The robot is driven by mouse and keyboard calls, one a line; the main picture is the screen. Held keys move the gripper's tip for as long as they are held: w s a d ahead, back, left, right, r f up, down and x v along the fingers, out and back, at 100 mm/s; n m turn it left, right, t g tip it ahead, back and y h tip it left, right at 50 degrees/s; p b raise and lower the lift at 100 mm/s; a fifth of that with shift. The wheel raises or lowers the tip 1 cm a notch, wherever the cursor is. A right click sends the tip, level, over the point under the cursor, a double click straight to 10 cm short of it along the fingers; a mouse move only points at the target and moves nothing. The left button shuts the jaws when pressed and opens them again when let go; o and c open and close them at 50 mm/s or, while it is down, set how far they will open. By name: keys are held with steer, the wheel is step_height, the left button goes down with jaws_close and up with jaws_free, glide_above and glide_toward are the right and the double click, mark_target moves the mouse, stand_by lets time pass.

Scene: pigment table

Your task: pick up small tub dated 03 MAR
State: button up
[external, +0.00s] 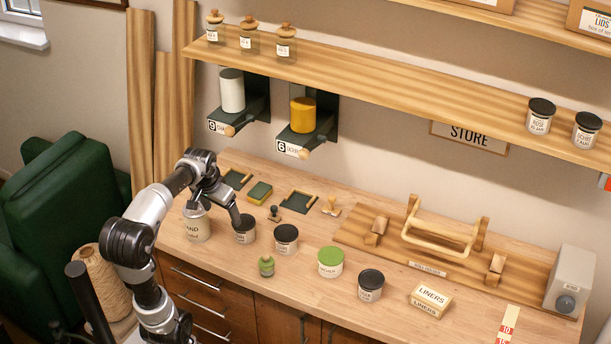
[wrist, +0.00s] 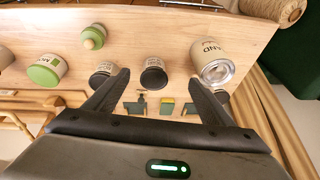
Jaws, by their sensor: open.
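No date 03 MAR is legible on any tub. Several small tubs stand on the bench. One dark-lidded tub (external: 245,236) is right below my gripper (external: 237,212); in the wrist view this tub (wrist: 153,80) shows between the fingertips. A second dark-lidded tub (external: 286,244) stands just to its right, and shows beside one finger in the wrist view (wrist: 101,76). A third dark-lidded tub (external: 370,290) and a green-lidded tub (external: 330,265) stand farther right. My gripper (wrist: 160,76) is open with nothing held. Whether the fingers are around the tub or above it I cannot tell.
A larger SAND can (external: 196,226) stands close left of my gripper. A small green jar (external: 267,267) is in front. Trays (external: 299,202), a stamp (external: 275,213) and a sponge (external: 260,192) lie behind. A wooden rack (external: 440,235) and LINERS box (external: 430,299) are right.

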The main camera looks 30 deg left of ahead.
steer(key=w+a+r+g+p, duration=0.2)
steer(key=w+a+r+p, duration=0.4)
steer(key=w+a, duration=0.45)
steer(key=w+a+f+m+h+p, duration=0.1)
steer(key=w+a+f+p, duration=0.15)
steer(key=a, duration=0.35)
steer(key=w+a+f+p, duration=0.2)
steer(key=w+a+p, duration=0.1)
steer(key=a+p, duration=0.15)
steer(key=shift+g, duration=0.3)
steer(key=f, duration=0.3)
steer(key=w+f+b, duration=0.1)
steer(key=f, duration=0.6)
steer(key=shift+w+a+f, duration=0.25)
steer(key=shift+a+f, duration=0.05)
steer(key=shift+f, duration=0.05)
steer(key=shift+w+f, duration=0.2)
steer(key=shift+f, duration=1.25)
steer(key=shift+w+f, duration=0.15)
steer(key=shift+f, duration=1.3)
steer(key=c, duration=1.1)
